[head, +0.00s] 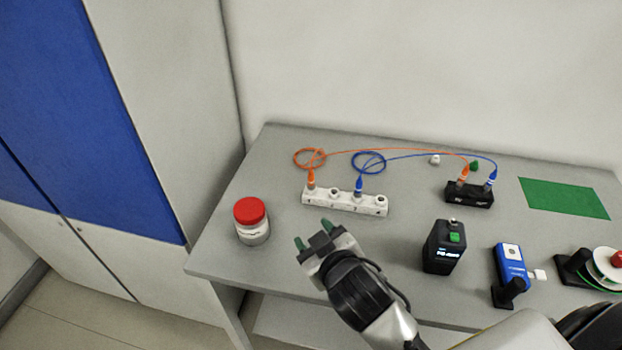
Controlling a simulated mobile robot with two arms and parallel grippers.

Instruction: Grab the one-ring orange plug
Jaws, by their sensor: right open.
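One orange plug (310,179) stands upright in the first socket at the left end of the white socket block (345,205). A second orange plug (464,173) sits in the black block (468,195) farther right, with a pale band near its base. An orange cable with a loop joins them. The rings on the plugs are too small to count. My right gripper (313,235) is open and empty, in front of the white block and apart from both orange plugs. My left gripper is out of view.
Blue plugs (359,185) share both blocks. A red-lidded jar (251,220) stands left of my gripper. A black device (443,247), a blue device (510,266) and a green mat (564,198) lie to the right.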

